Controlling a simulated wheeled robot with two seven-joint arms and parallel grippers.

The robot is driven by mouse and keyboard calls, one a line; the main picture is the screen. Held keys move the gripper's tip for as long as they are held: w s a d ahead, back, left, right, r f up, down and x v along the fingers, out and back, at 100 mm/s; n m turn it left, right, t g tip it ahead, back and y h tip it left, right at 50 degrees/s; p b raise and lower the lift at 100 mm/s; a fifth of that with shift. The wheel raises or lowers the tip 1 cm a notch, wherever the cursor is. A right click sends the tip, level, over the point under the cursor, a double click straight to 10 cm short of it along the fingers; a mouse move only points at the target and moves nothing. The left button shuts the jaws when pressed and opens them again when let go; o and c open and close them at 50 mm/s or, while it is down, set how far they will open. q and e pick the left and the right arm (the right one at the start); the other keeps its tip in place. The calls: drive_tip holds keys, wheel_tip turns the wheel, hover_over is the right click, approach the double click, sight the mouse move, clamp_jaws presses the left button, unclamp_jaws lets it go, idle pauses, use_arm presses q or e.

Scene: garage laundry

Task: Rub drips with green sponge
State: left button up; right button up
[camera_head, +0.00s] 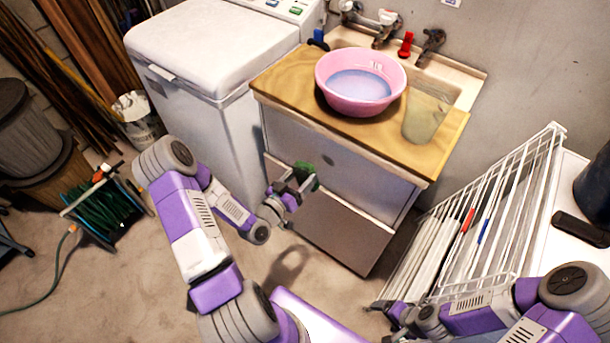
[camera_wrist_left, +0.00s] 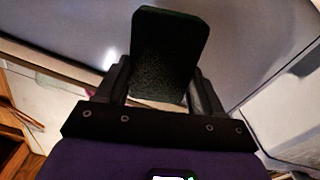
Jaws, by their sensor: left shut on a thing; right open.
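The green sponge (camera_head: 308,174) is in my left gripper (camera_head: 292,186), in front of the sink cabinet's front (camera_head: 365,182). In the left wrist view the sponge (camera_wrist_left: 168,50) looks dark and stands upright between the two fingers of the left gripper (camera_wrist_left: 160,85), which are shut on it. I cannot tell whether the sponge touches the cabinet. A small dark round spot (camera_head: 328,160) shows on the upper panel; I cannot tell whether it is a drip or a knob. My right gripper (camera_head: 398,314) is low beside the drying rack, partly hidden, with its fingers hard to see.
A pink basin (camera_head: 362,102) of water and a clear cup (camera_head: 424,115) stand on the wooden counter (camera_head: 285,82). A white washing machine (camera_head: 215,50) stands left of the cabinet. A white wire drying rack (camera_head: 490,225) stands at right. Floor before the cabinet is clear.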

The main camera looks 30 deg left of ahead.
sight(321, 153)
use_arm(q)
drive_tip(key=shift+w+d+b, duration=0.15)
drive_tip(key=shift+w+b, duration=0.1)
drive_tip(key=shift+w, duration=1.1)
drive_tip(key=shift+w+d+b, duration=0.1)
drive_tip(key=shift+w+b, duration=0.1)
drive_tip(key=shift+w, duration=1.1)
drive_tip(key=shift+w+d+b, duration=0.1)
drive_tip(key=shift+w+b, duration=0.2)
drive_tip(key=shift+w, duration=0.75)
drive_tip(key=shift+s+d+b, duration=0.15)
drive_tip(key=shift+d+b, duration=0.05)
drive_tip(key=shift+d, duration=0.8)
drive_tip(key=shift+s+d+b, duration=0.1)
drive_tip(key=shift+d+b, duration=0.05)
drive_tip(key=shift+d, duration=0.8)
drive_tip(key=shift+w, duration=0.15)
drive_tip(key=shift+w+a+r+b, duration=0.15)
drive_tip(key=shift+a+b, duration=0.1)
drive_tip(key=shift+a, duration=0.85)
drive_tip(key=shift+w+a+b, duration=0.1)
drive_tip(key=shift+a+b, duration=0.1)
drive_tip(key=shift+a, duration=0.9)
drive_tip(key=shift+s, duration=0.1)
